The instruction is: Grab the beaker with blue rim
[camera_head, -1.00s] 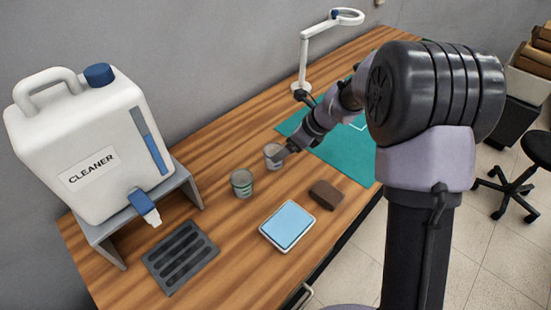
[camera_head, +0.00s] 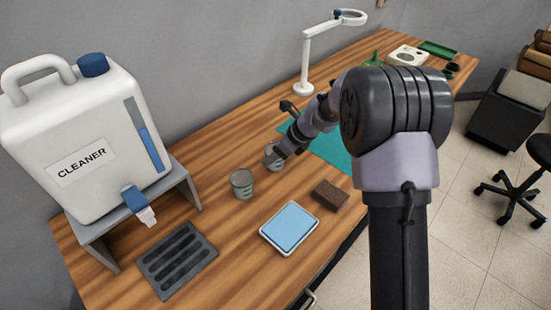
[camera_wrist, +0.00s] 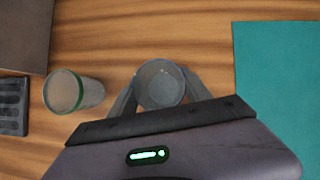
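The beaker with the blue rim (camera_wrist: 160,86) is a clear cup standing between the two fingers of my gripper (camera_wrist: 160,92) in the wrist view. One finger lies along each side, very close to its wall; I cannot tell whether they press on it. In the head view the same beaker (camera_head: 273,157) appears upright on the wooden table, partly hidden by my gripper (camera_head: 280,154). A second beaker, with a green rim (camera_wrist: 72,92), stands to its left; it also shows in the head view (camera_head: 242,185).
A teal mat (camera_wrist: 280,90) lies right of the beaker. A blue-topped pad (camera_head: 290,228), a brown block (camera_head: 330,195) and a dark slotted tray (camera_head: 177,260) lie nearer. A cleaner jug (camera_head: 85,140) stands left on a grey stand. A white lamp (camera_head: 305,60) stands behind.

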